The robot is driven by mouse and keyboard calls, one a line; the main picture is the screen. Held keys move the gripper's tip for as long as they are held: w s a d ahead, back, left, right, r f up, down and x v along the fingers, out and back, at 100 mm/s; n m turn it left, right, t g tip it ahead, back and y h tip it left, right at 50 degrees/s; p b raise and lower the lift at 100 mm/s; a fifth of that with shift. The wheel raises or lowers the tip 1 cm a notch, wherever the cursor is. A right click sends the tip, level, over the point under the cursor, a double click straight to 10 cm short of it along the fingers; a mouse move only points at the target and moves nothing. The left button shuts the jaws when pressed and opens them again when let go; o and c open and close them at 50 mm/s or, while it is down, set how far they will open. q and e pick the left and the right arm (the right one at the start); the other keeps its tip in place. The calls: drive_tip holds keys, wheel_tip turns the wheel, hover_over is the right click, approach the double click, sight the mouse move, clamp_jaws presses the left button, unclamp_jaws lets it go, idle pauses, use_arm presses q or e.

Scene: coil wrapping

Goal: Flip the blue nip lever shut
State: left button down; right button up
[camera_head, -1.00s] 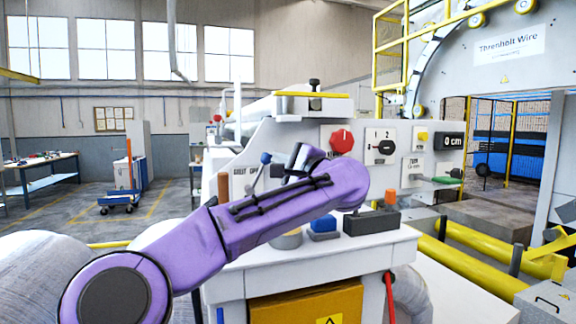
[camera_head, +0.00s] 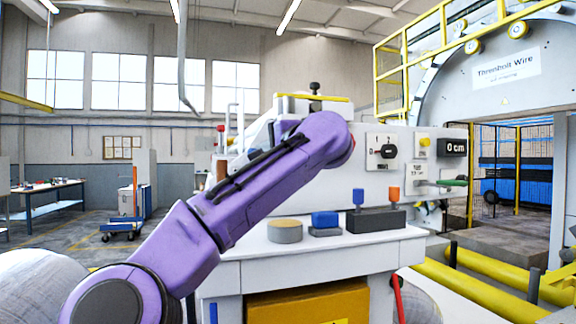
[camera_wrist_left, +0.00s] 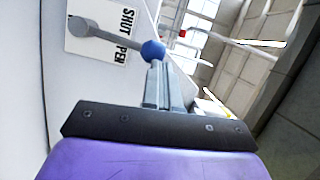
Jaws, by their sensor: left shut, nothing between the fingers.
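The blue nip lever shows in the left wrist view as a grey arm with a blue ball knob (camera_wrist_left: 152,50). Its pivot is on a white plate (camera_wrist_left: 95,35) marked SHUT and OPEN, and the arm runs from the pivot toward the OPEN side. My left gripper (camera_wrist_left: 158,72) is shut and empty, its tips close to the knob; I cannot tell whether they touch it. In the head view my purple left arm hides the lever and the gripper. My right gripper is not in view.
The white machine panel (camera_head: 350,178) with a dial (camera_head: 381,152) stands behind. Yellow rails (camera_head: 490,285) lie at right.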

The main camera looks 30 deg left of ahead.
use_arm(q)
drive_tip(key=shift+s+a+r+n+h+b, duration=0.1)
drive_tip(key=shift+s+a+n+h+b, duration=0.4)
drive_tip(key=shift+s+a+n, duration=0.4)
drive_tip(key=shift+s+a+r+n+h+b, duration=0.1)
drive_tip(key=shift+s+a+n+h+b, duration=0.2)
drive_tip(key=shift+s+a+n+b, duration=0.55)
drive_tip(key=shift+w+d+n+p, duration=0.2)
drive_tip(key=shift+w+n+p, duration=0.05)
drive_tip(key=shift+w+p, duration=0.1)
drive_tip(key=w+d+r+v, duration=0.1)
drive_tip(key=w+v, duration=0.1)
drive_tip(key=v, duration=1.1)
drive_tip(key=shift+w+d+p, duration=0.2)
drive_tip(key=shift+w+p, duration=0.15)
drive_tip(key=shift+f, duration=0.1)
